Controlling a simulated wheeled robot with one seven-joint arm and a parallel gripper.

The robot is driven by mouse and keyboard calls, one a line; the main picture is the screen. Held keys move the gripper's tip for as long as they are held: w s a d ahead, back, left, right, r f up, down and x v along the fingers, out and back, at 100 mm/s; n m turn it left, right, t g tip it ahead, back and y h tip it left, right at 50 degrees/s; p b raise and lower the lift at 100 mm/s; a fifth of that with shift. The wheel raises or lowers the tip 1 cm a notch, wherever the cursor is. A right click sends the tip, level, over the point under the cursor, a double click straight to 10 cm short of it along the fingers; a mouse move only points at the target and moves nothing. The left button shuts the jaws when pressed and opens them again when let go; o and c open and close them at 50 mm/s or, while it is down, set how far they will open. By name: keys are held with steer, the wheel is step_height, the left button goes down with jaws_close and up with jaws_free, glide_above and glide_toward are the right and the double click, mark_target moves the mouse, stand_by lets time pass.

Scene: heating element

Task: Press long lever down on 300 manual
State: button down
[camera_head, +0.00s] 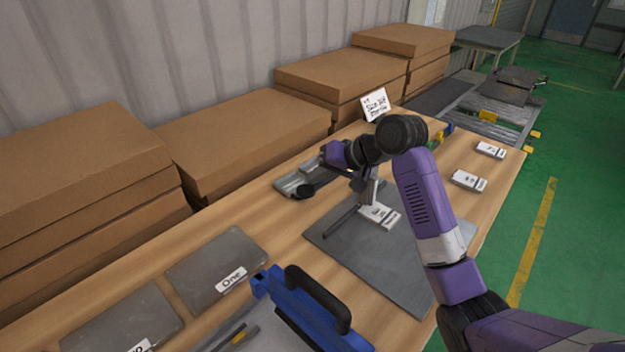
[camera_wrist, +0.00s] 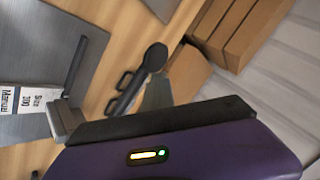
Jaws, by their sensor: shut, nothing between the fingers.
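The 300 manual unit is a grey flat plate (camera_head: 340,245) on the table with a white label (camera_head: 385,216). In the wrist view the label (camera_wrist: 10,98) reads "Size 300 Manual". A long dark lever (camera_head: 340,223) rises at a slant from the plate's left part. It also shows in the wrist view (camera_wrist: 76,66), beside the label. My gripper (camera_head: 372,192) is shut and empty, pointing down over the plate, close to the label. Its grey fingers show in the wrist view (camera_wrist: 64,118) near the lever's lower end; I cannot tell whether they touch it.
A blue tool with a black handle (camera_head: 318,298) stands in front. A black round-ended handle (camera_head: 303,191) lies behind the plate. Grey plates (camera_head: 215,265) lie at the left. Cardboard boxes (camera_head: 245,135) line the wall.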

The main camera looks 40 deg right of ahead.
steer(key=shift+a+f+b, duration=0.15)
steer(key=shift+f+b, duration=0.2)
steer(key=shift+f, duration=0.6)
steer(key=shift+a+f+b, duration=0.1)
steer(key=shift+f+b, duration=0.25)
steer(key=shift+f, duration=0.55)
stand_by(1.4)
steer(key=shift+r, duration=0.1)
stand_by(0.5)
step_height(320, 180, up, 6)
steer(key=p, duration=0.6)
steer(key=shift+d+r+p, duration=0.2)
steer(key=shift+d+p, duration=0.15)
steer(key=shift+p, duration=0.05)
step_height(320, 180, up, 5)
steer(key=p, duration=0.4)
glide_above(315, 188)
steer(key=d, duration=0.2)
steer(key=shift+w+a, duration=0.25)
steer(key=shift+s, duration=0.1)
stand_by(0.7)
